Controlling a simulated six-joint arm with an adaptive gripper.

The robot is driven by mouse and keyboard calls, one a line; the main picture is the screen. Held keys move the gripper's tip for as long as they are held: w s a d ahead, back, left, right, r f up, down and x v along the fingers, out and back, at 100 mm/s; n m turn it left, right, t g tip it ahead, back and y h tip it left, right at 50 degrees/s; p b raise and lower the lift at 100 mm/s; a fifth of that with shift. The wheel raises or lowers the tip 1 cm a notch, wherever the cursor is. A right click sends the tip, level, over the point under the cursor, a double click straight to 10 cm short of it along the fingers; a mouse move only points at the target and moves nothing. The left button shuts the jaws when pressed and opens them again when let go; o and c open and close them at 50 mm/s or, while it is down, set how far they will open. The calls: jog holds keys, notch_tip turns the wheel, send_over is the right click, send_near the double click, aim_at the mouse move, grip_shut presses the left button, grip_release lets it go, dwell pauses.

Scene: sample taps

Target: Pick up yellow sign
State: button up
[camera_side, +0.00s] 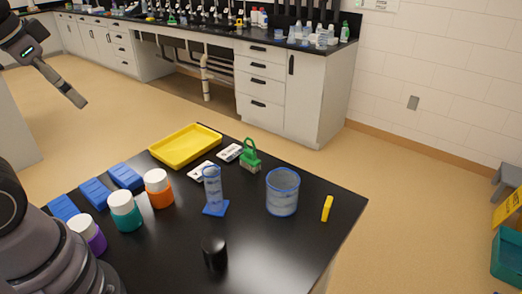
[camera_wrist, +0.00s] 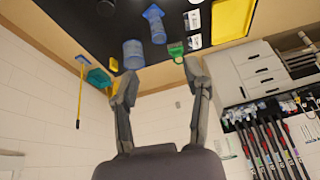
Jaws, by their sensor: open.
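A small yellow sign (camera_side: 327,208) stands near the right edge of the black table in the side view. In the wrist view it shows as a small yellow patch (camera_wrist: 113,64) at the table edge, just beyond the left fingertip. My gripper (camera_side: 73,96) is at the upper left of the side view, high above the floor and far from the sign. In the wrist view its two fingers (camera_wrist: 159,76) are spread apart with nothing between them.
A blue-rimmed beaker (camera_side: 283,192) stands left of the sign, with a graduated cylinder (camera_side: 213,190) and a green-handled object (camera_side: 250,157) further left. A black cylinder (camera_side: 214,252), lidded jars (camera_side: 158,188) and a yellow tray (camera_side: 186,147) share the table. The table right of the sign is bare.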

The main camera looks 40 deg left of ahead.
jog(key=w+d+f+m+g+y, duration=0.1)
jog(key=w+f+m+y, duration=0.25)
jog(key=w+m, duration=0.45)
jog(key=w+d+f+m+g+y, duration=0.1)
jog(key=w+f+m+y, duration=0.3)
jog(key=w, duration=0.9)
jog(key=w+d+f+m+t+y, duration=0.2)
jog(key=w+d+f+m+y, duration=0.2)
jog(key=w+d, duration=0.2)
jog(key=m+t+h, duration=0.8)
jog(key=m+t, duration=0.4)
jog(key=m, duration=0.5)
send_near(330, 197)
jog(key=v, duration=0.3)
jog(key=shift+s+y, duration=0.25)
jog(key=shift+w+d+f+t, duration=0.1)
jog(key=shift+w+f+t, duration=0.1)
jog(key=shift+f+t, duration=0.1)
jog(key=x, duration=1.3)
jog(key=shift+f, duration=0.2)
grip_shut()
